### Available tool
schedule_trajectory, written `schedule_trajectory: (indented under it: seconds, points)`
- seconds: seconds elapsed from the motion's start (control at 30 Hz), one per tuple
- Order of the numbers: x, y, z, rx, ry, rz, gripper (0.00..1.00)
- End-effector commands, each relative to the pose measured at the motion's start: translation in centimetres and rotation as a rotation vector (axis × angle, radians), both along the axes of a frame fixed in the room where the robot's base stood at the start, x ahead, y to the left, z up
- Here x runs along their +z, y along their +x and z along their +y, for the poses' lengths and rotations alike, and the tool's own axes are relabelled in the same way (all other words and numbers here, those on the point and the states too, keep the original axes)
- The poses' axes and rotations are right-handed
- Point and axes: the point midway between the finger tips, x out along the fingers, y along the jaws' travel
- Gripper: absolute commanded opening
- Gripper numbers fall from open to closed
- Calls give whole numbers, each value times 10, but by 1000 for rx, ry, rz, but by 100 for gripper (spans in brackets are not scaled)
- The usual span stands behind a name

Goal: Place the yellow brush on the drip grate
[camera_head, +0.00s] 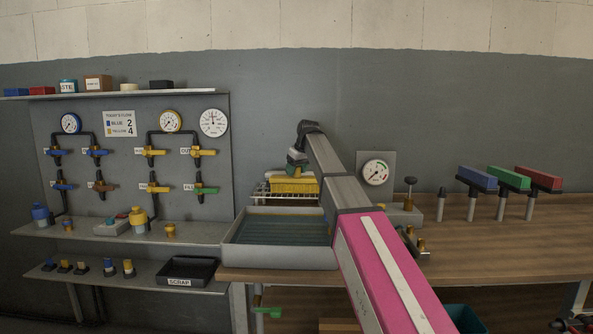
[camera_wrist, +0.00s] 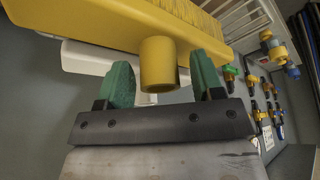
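The yellow brush (camera_head: 293,186) is a block with a round stub handle and sits at the wire drip grate (camera_head: 262,194) behind the grey tray; it appears to rest on the grate. In the wrist view the brush (camera_wrist: 100,25) fills the top, its handle pointing toward my gripper, and the grate's white bars (camera_wrist: 232,22) show beyond it. My gripper (camera_wrist: 162,80) has green fingertips on either side of the handle, with a visible gap on both sides. In the head view my gripper (camera_head: 297,163) is just above the brush, partly hidden by my arm.
A grey tray (camera_head: 240,256) stands in front of the grate. A valve board (camera_head: 120,160) and shelves are at the left. A gauge (camera_head: 376,172) stands right of my arm. Blue, green and red blocks (camera_head: 508,178) on posts stand at the right. The wooden bench (camera_head: 450,240) has free room.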

Motion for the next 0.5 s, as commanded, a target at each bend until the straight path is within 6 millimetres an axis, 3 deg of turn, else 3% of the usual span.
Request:
schedule_trajectory:
  seconds: [0.27,0.5]
  points:
    - [4,0,0,0,0,0,61]
    - [38,-10,-10,0,1,-2,61]
